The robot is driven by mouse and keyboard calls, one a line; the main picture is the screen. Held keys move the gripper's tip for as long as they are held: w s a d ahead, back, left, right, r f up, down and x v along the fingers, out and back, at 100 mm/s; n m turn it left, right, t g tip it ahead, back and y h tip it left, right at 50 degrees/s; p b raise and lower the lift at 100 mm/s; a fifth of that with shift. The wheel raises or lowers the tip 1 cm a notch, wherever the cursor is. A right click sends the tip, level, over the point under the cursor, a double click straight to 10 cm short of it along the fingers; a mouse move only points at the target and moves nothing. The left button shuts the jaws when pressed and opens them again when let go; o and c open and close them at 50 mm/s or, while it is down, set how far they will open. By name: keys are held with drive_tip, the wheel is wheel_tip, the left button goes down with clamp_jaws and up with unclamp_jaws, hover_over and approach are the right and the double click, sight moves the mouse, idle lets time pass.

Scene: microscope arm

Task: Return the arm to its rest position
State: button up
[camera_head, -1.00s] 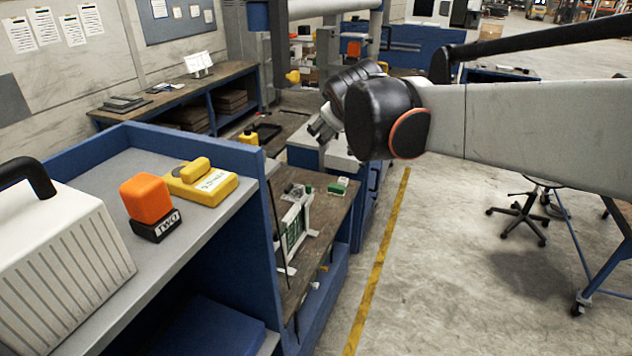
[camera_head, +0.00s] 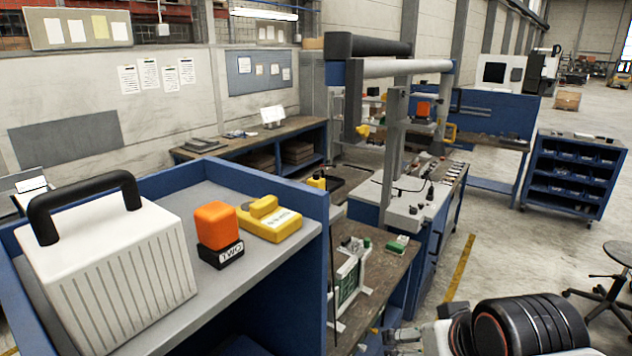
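My arm shows only in part at the bottom right of the head view, as a black ribbed joint (camera_head: 527,326) with grey-white links beside it. It is low, over the aisle floor to the right of the blue bench. Small grey metal parts at the bottom edge, left of the joint, look like my gripper (camera_head: 400,338). They are close to the near end of the bench in the picture. The fingers are too small and cut off to tell open from shut, and nothing held can be made out.
A blue shelf unit (camera_head: 322,226) stands at left, bearing a white ribbed case (camera_head: 115,270), an orange-and-black block (camera_head: 217,228) and a yellow device (camera_head: 270,220). A wooden-topped bench (camera_head: 385,275) adjoins it. A stool (camera_head: 605,285) stands at right; floor between is clear.

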wheel_tip(320, 180, down, 36)
drive_tip(key=w+b, duration=0.1)
drive_tip(key=b, duration=3.3)
drive_tip(key=shift+f, duration=0.15)
drive_tip(key=shift+w, duration=0.1)
